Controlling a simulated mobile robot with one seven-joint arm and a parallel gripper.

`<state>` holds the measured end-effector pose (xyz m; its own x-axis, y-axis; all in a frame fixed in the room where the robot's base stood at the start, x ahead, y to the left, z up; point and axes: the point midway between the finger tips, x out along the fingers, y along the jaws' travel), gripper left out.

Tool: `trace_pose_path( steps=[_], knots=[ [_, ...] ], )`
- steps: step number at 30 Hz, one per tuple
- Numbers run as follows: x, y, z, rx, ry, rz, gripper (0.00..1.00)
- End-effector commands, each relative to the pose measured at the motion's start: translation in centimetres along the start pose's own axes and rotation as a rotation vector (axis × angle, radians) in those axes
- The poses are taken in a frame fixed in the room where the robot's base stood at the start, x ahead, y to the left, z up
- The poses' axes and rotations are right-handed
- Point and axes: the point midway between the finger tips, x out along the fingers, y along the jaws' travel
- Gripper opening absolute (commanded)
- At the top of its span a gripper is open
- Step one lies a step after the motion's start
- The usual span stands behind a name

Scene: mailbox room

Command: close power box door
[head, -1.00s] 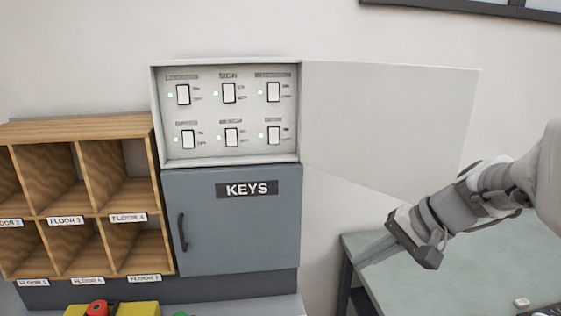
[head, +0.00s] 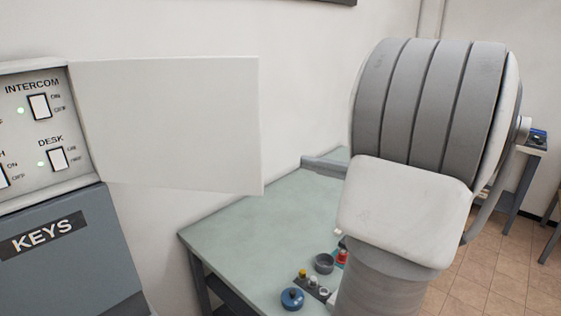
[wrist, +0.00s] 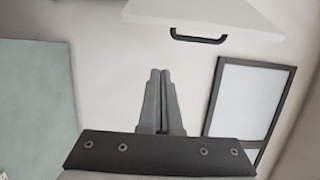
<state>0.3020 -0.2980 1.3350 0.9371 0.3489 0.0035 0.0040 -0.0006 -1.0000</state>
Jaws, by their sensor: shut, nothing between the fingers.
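The power box (head: 40,125) is at the left edge in the head view, with switches and small green lights showing; its left part is cut off. Its white door (head: 170,120) stands wide open, swung out to the right, with its plain inner face showing. In the wrist view a white panel, apparently this door (wrist: 205,12), with a dark handle (wrist: 199,38), is at the top. My gripper (wrist: 159,75) is shut and empty, below and left of the handle and apart from it in the picture. My gripper is out of the head view.
A grey KEYS cabinet (head: 65,255) is below the power box. A green-topped table (head: 250,235) stands right of it, with a blue round object (head: 292,299) and other small items. A dark-framed window (wrist: 248,100) is on the wall.

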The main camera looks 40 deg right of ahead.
Motion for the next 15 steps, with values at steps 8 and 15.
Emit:
trace_pose_path(
  steps=[8, 15],
  knots=[
    [5.7, -0.2, 0.2, 0.003, -0.007, 0.001, 0.0],
    [8.6, -0.2, 1.3, 0.004, -0.001, 0.003, 0.0]
  ],
)
